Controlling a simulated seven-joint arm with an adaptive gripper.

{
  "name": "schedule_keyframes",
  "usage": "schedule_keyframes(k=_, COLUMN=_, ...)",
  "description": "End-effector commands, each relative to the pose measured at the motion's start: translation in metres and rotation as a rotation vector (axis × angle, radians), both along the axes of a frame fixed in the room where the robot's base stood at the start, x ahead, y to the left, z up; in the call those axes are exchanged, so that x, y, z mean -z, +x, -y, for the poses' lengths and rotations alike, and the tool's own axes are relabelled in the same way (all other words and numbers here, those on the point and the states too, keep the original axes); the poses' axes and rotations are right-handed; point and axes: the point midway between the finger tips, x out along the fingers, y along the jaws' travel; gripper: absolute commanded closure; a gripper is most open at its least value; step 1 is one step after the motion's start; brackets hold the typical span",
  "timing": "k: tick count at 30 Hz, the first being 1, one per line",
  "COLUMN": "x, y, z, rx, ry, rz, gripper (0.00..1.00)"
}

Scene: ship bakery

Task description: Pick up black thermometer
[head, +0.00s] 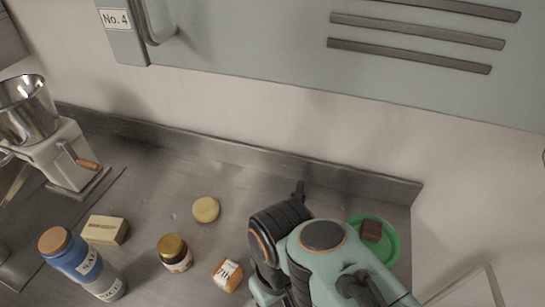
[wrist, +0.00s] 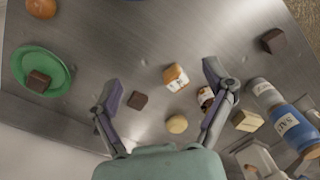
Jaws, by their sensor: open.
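I cannot clearly make out a black thermometer. A small dark, squarish item (wrist: 137,100) lies on the steel counter between my spread fingers in the wrist view. A larger dark block (wrist: 272,40) lies at the upper right there. I cannot tell whether either is the thermometer. My gripper (wrist: 162,75) is open and empty above the counter, its fingers on either side of the small dark item. In the head view my arm covers the counter there, and only a dark fingertip (head: 299,187) shows beyond it.
A green plate (head: 391,245) with a brown block (head: 371,231) is right of my arm. A round yellow item (head: 206,209), a jar (head: 174,253), an orange-white box (head: 227,275), a butter-like block (head: 104,230) and a blue salt bottle (head: 70,256) stand left. A mill (head: 60,150) is far left.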

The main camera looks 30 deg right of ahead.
Motion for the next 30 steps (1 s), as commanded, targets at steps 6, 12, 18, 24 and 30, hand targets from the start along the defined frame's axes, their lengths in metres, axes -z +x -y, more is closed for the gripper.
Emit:
schedule_keyframes(k=6, x=0.000, y=0.000, z=0.000, rx=0.000, ry=0.000, rz=0.000, gripper=0.21)
schedule_keyframes(k=12, x=0.000, y=0.000, z=0.000, rx=0.000, ry=0.000, rz=0.000, gripper=0.54)
schedule_keyframes(k=18, x=0.000, y=0.001, z=0.000, rx=0.001, ry=0.000, rz=0.000, gripper=0.54)
schedule_keyframes(k=24, x=-0.005, y=0.040, z=0.013, rx=0.076, ry=0.014, rz=-0.023, gripper=0.54)
schedule_keyframes(k=30, x=0.014, y=0.128, z=0.068, rx=0.262, ry=-0.012, rz=-0.068, gripper=0.54)
